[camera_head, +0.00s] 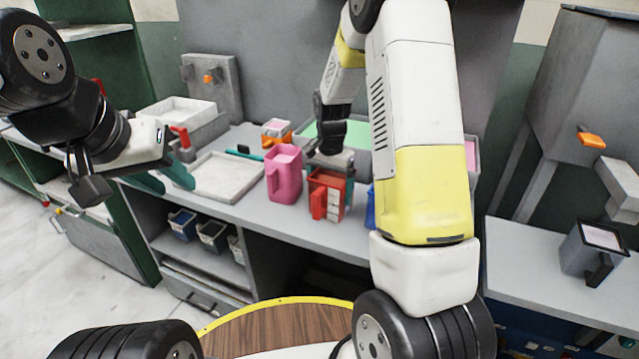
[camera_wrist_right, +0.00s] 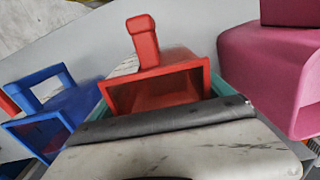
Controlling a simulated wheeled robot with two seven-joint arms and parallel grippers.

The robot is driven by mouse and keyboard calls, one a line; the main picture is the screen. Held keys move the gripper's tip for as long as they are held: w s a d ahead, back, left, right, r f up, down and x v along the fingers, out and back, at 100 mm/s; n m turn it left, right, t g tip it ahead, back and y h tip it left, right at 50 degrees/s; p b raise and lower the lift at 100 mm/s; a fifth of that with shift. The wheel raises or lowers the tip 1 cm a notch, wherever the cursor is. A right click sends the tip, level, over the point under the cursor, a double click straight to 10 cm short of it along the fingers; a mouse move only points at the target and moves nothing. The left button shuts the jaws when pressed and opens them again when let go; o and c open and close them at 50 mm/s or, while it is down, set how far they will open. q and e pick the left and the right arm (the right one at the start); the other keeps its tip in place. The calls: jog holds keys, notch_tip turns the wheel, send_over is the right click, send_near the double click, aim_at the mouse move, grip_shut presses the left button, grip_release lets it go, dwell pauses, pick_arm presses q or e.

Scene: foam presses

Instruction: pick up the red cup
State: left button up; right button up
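The red cup (camera_head: 318,204) stands on the grey counter, right of a pink pitcher (camera_head: 284,178), its handle facing the front. In the right wrist view the open-topped red cup (camera_wrist_right: 152,88) lies just beyond the gripper body, handle pointing up in the picture. My right gripper (camera_head: 332,168) is over the red cup, with teal finger parts showing close beside the cup on both sides. Whether they touch it is hidden. My left gripper (camera_head: 165,176) is in the air at the left, teal fingers apart and empty, away from the cup.
A blue cup (camera_wrist_right: 55,100) stands close on the other side of the red cup; the pink pitcher (camera_wrist_right: 270,70) is also near. A white tray (camera_head: 228,178) lies left on the counter. A grey cup (camera_head: 590,255) stands on the right counter. Shelves below hold several small bins.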

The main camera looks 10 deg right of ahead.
jog(key=c, duration=0.7)
jog(key=shift+r, duration=0.15)
